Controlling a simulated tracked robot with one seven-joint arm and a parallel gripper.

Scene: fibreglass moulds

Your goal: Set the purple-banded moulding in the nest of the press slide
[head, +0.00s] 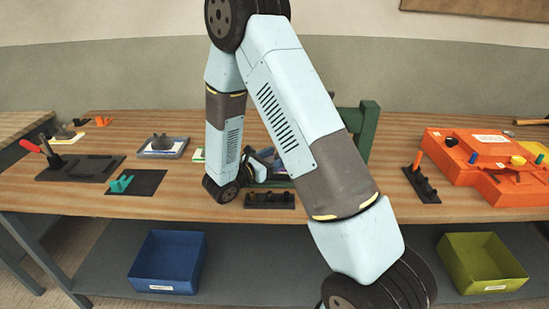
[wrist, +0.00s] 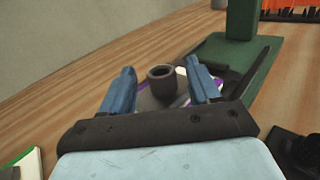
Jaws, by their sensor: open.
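The purple-banded moulding (wrist: 184,73) shows in the wrist view as a pale piece with a purple edge and a dark hollow round boss (wrist: 161,82). It lies at the dark press slide (wrist: 248,76), beside the green press (wrist: 240,20). I cannot tell whether it sits fully in the nest, as my fingers and palm hide much of it. My gripper (wrist: 160,86) is open, with one blue finger on each side of the boss and gaps visible. In the head view my arm covers most of the press (head: 368,125); only a bit of purple shows there.
A grey tray with another moulding (head: 163,145), a black mat with a teal piece (head: 130,182) and a red-handled clamp (head: 45,150) lie left. An orange machine (head: 480,165) stands right. Blue (head: 168,262) and olive (head: 480,262) bins sit on the lower shelf.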

